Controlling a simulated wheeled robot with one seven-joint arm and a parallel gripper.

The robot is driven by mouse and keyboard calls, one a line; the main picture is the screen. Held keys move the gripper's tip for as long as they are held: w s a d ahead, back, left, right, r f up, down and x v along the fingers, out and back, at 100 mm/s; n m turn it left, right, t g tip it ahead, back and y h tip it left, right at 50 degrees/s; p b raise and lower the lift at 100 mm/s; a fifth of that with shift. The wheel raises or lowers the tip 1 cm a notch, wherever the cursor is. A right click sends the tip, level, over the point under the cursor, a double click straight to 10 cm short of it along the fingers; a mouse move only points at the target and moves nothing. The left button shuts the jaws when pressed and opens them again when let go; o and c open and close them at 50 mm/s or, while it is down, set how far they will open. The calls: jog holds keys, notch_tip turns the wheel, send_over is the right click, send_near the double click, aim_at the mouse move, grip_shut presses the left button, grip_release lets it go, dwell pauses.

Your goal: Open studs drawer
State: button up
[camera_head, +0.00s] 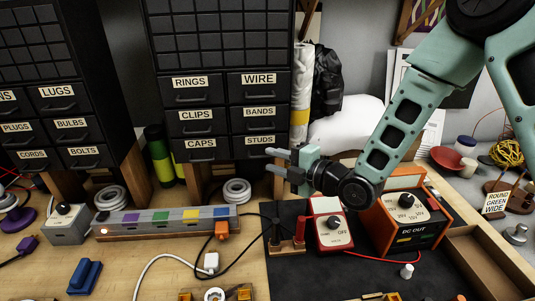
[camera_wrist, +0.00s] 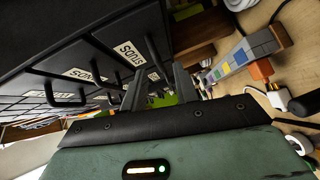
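The studs drawer (camera_head: 241,149) is the lowest drawer in the right column of the dark middle cabinet, with a cream STUDS label. It looks closed, its front level with the drawers around it. In the wrist view its label (camera_wrist: 130,53) shows turned on its side. My gripper (camera_head: 271,160) is at the drawer's lower right, fingers pointing left toward the cabinet and spread apart. In the wrist view my gripper (camera_wrist: 161,72) is empty between its fingers, close to the drawer front. I cannot tell whether a finger touches the handle.
The bands drawer (camera_head: 260,112) is directly above and the caps drawer (camera_head: 201,144) is to the left. Below on the bench are a white coil (camera_head: 237,191), a grey strip with coloured squares (camera_head: 165,220), a red meter box (camera_head: 331,230) and an orange power unit (camera_head: 402,222).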

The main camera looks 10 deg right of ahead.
jog(key=shift+p+x, duration=0.3)
jog(key=shift+x, duration=1.15)
jog(key=shift+c, duration=0.3)
grip_shut()
jog(key=shift+f, duration=0.1)
